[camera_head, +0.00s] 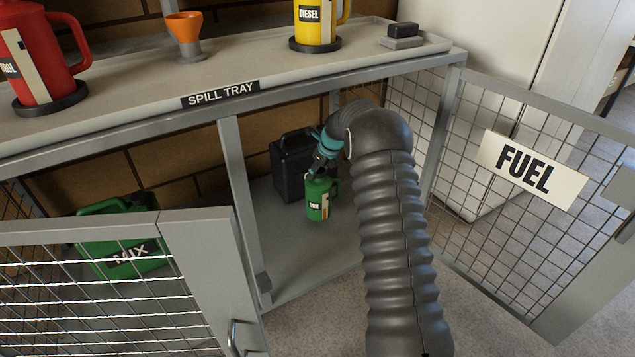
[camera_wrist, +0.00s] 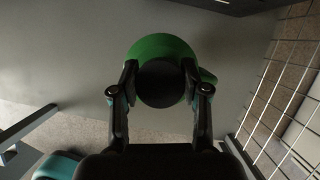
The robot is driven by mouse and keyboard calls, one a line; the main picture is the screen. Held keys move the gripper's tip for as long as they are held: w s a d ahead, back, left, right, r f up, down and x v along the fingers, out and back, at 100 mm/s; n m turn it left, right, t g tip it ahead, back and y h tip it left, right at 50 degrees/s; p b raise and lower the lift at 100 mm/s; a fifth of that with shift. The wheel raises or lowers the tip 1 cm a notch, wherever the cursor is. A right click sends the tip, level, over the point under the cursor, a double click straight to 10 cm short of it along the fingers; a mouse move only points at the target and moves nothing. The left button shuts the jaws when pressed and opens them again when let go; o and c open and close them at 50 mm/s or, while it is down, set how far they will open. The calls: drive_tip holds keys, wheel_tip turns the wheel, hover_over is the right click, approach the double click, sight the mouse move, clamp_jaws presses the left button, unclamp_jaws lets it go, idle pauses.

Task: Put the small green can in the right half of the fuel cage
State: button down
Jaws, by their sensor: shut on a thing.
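The small green can (camera_head: 318,200), with a white label and a side handle, is inside the right half of the fuel cage (camera_head: 242,215). My gripper (camera_head: 316,175) is shut on it from above, around its dark top. In the wrist view the can (camera_wrist: 163,52) sits between my two fingers (camera_wrist: 160,90). The can is upright in the head view. I cannot tell whether its base touches the cage floor (camera_head: 285,265). My arm comes in through the open right front and hides part of the right compartment.
A black can (camera_head: 290,168) stands just behind the green can. A larger green can marked MIX (camera_head: 125,235) is in the left half, behind a mesh door (camera_head: 90,285). The FUEL door (camera_head: 530,190) stands open at right. A spill tray (camera_head: 130,105) above carries red and yellow cans.

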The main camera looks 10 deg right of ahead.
sight(318, 180)
drive_tip(key=shift+w+a+f+b, duration=0.15)
drive_tip(key=shift+f+b, duration=0.3)
drive_tip(key=shift+f, duration=1.65)
drive_tip(key=c, duration=0.6)
unclamp_jaws()
drive_tip(key=shift+o, duration=0.2)
drive_tip(key=shift+p+v, duration=0.6)
drive_tip(key=shift+v, duration=3.25)
